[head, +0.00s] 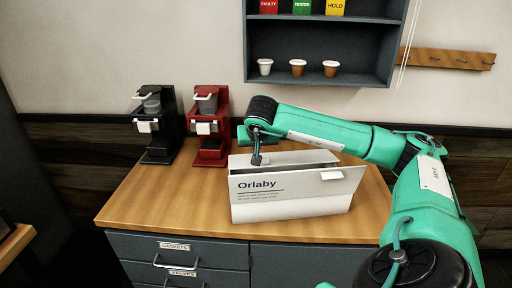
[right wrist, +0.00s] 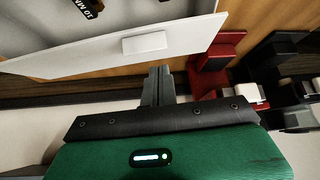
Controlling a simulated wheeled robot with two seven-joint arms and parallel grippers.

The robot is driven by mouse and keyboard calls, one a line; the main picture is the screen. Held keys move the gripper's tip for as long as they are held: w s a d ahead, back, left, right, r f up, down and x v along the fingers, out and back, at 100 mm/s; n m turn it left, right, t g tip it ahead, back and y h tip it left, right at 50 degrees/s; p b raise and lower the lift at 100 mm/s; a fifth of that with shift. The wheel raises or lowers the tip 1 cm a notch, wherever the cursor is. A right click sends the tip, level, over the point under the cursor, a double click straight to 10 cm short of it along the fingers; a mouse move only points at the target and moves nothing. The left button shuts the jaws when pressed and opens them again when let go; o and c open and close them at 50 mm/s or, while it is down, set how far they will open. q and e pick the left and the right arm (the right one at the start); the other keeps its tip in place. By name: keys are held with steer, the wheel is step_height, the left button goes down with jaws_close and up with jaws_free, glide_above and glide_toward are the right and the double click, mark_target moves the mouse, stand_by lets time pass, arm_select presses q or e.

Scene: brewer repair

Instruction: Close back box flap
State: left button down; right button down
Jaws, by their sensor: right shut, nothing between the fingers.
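A white box (head: 290,207) marked "Orlaby" stands on the wooden counter, its top partly open. A pale back flap (head: 296,158) shows as a strip behind that panel. My right gripper (head: 257,159) reaches over the box's left rear part, fingers pointing down. In the right wrist view its fingers (right wrist: 157,84) are together and empty, beside the edge of a white flap (right wrist: 190,40) with a tab. Whether they touch it is unclear. My left gripper is not in view.
A black brewer (head: 155,125) and a red brewer (head: 209,125) stand left of the box, the red one closer. A wall shelf (head: 325,83) with several cups hangs behind. The counter (head: 165,210) is clear at the front left.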

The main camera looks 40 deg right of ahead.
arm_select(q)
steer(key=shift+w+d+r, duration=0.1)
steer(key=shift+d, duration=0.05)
arm_select(e)
steer(key=shift+s+a+r, duration=0.1)
steer(key=shift+s+r, duration=0.05)
steer(key=shift+s+a+r, duration=0.25)
steer(key=shift+s+a, duration=0.05)
steer(key=shift+s, duration=0.1)
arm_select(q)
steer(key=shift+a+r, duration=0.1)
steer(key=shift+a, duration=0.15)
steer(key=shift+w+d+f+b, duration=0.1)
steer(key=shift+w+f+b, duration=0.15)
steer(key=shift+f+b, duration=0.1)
arm_select(e)
steer(key=v, duration=1.3)
steer(key=shift+s+r, duration=0.15)
steer(key=shift+r, duration=0.2)
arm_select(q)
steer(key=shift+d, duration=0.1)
arm_select(e)
steer(key=shift+a, duration=0.1)
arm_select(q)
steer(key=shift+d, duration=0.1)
arm_select(e)
steer(key=shift+f, duration=0.1)
